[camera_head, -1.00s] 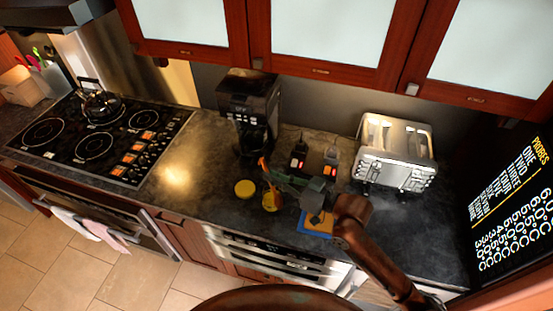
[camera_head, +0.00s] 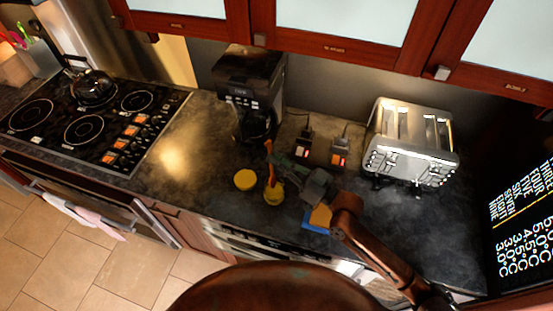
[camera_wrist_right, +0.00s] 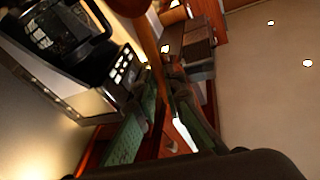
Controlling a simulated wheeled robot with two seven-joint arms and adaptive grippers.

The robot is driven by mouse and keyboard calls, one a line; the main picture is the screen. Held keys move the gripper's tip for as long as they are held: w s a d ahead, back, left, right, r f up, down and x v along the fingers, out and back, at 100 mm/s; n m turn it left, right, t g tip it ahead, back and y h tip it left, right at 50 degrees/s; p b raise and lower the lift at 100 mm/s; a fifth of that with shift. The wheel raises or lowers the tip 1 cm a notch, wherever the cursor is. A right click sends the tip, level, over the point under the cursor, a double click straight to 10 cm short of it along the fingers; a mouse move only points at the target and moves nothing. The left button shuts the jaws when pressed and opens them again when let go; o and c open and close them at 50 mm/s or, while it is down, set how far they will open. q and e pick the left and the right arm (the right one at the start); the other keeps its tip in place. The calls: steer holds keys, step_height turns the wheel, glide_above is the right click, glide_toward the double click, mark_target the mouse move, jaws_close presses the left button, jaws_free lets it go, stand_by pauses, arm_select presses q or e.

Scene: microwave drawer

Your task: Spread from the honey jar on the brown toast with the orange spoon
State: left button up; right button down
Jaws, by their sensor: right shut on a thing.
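My right gripper (camera_head: 278,172) is shut on the orange spoon (camera_head: 269,152) beside the coffee maker. The spoon stands nearly upright, and its lower end meets the honey jar (camera_head: 273,196) in the picture; I cannot tell how deep it reaches. In the right wrist view the spoon's handle (camera_wrist_right: 151,45) rises between the green fingers (camera_wrist_right: 158,95). The brown toast (camera_head: 320,215) lies on a blue board (camera_head: 312,226) at the counter's front, partly hidden by my right arm. My left gripper is not in view.
A yellow disc (camera_head: 245,180), perhaps a lid, lies left of the jar. The coffee maker (camera_head: 249,90) stands close behind, and the toaster (camera_head: 412,140) is at the right. The stove (camera_head: 92,122) is at the left, with bare counter between.

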mark_target(277, 178)
steer(key=shift+f, duration=0.3)
steer(key=shift+f+b, duration=0.7)
steer(key=shift+b, duration=0.1)
arm_select(q)
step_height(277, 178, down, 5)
steer(key=b, duration=0.3)
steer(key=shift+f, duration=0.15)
arm_select(e)
step_height(277, 178, down, 4)
arm_select(q)
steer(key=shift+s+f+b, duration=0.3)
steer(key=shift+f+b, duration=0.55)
steer(key=shift+b, duration=0.25)
arm_select(e)
steer(key=shift+f, duration=1.2)
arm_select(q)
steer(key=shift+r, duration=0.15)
arm_select(e)
steer(key=shift+r, duration=0.1)
arm_select(q)
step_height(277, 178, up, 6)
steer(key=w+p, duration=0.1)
steer(key=p, duration=0.5)
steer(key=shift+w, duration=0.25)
arm_select(e)
steer(key=shift+r, duration=3.5)
steer(key=shift+r, duration=0.1)
